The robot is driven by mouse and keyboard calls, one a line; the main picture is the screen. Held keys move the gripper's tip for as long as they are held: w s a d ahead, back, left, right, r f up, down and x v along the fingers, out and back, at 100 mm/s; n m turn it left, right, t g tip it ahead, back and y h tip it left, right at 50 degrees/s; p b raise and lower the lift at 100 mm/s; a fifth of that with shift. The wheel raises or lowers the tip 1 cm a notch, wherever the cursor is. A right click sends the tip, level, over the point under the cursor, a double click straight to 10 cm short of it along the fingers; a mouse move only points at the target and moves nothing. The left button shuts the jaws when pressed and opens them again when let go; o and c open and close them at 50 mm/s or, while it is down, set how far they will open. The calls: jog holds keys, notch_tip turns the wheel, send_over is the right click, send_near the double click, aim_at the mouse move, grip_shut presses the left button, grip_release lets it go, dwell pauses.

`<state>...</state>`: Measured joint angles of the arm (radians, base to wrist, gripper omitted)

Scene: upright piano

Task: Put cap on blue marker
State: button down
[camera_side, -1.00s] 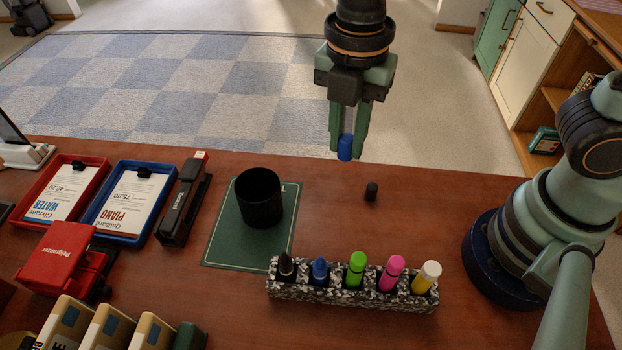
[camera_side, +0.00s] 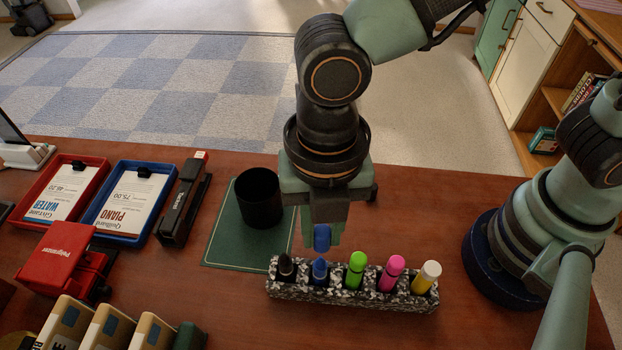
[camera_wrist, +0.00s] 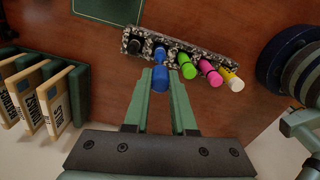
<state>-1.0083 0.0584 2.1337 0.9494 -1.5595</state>
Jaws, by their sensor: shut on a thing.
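My gripper (camera_side: 321,242) is shut on a blue cap (camera_side: 321,236), which points down from between the fingers. The blue marker (camera_side: 319,272) stands uncapped, tip up, in the speckled holder (camera_side: 350,299). The cap is just above the marker's tip, with a small gap showing between them in the side view. In the wrist view the cap (camera_wrist: 160,78) lies between the fingertips of my gripper (camera_wrist: 160,90), and the marker (camera_wrist: 160,51) shows just beyond it, nearly in line; whether they touch cannot be told there.
A black cup (camera_side: 260,200) stands on a green mat (camera_side: 225,243) behind. Trays and a stapler (camera_side: 184,205) lie at left.

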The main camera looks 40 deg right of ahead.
aim_at(320, 264)
jog(key=shift+f, duration=2.65)
jog(key=shift+f, duration=0.15)
jog(key=shift+c, duration=0.9)
grip_release()
jog(key=shift+r, duration=3.5)
grip_shut()
